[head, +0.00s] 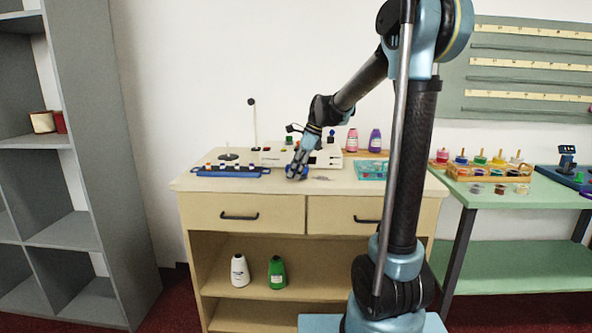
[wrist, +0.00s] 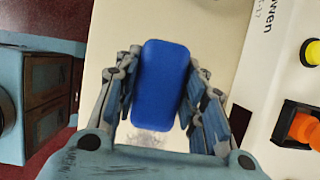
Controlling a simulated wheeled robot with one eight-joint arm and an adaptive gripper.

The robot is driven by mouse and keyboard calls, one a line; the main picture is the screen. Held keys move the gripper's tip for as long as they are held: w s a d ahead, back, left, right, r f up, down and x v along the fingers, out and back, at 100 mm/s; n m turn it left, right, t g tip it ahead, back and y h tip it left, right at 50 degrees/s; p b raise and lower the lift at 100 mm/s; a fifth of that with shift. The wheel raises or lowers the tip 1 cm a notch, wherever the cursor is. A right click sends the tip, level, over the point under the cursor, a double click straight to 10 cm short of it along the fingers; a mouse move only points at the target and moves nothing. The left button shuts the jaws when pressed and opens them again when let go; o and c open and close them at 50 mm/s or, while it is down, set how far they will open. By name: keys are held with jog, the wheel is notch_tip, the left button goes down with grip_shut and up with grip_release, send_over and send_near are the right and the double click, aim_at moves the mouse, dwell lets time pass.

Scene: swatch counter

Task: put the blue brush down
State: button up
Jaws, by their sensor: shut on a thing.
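The blue brush (wrist: 160,85) shows in the wrist view as a smooth, rounded blue block. My gripper (wrist: 162,100) is shut on it, with a jointed finger on each side. In the head view my gripper (head: 297,173) is low over the front middle of the cream counter (head: 215,183). The brush is mostly hidden by the fingers there. I cannot tell whether its underside touches the counter.
A pale machine (head: 327,158) with coloured buttons stands just behind my gripper. A blue rack (head: 233,172) of small items lies to the left, and a teal tray (head: 371,170) to the right. Bottles (head: 375,141) stand behind. Some bare counter lies around my gripper.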

jog(key=shift+f, duration=0.1)
jog(key=o, duration=1)
jog(key=shift+o, duration=0.2)
jog(key=shift+r, duration=0.55)
jog(key=d+v, duration=0.1)
jog(key=v, duration=1.6)
jog(key=s+d+f+n+h, duration=0.1)
jog(key=s+d+f+n, duration=0.3)
jog(key=s+f, duration=0.6)
jog(key=s+d+f+n+t+h, duration=0.1)
jog(key=s+d+f+n+h, duration=0.1)
jog(key=s+d+f+n, duration=0.3)
jog(key=s+d+f+n+t+h, duration=0.1)
jog(key=s+d+f+n, duration=0.3)
jog(key=s+f+n, duration=0.5)
jog(key=s+f, duration=0.6)
jog(key=s, duration=0.1)
jog(key=shift+s+d+n+h, duration=0.25)
jog(key=shift+d+n+h, duration=0.05)
jog(key=shift+d, duration=0.1)
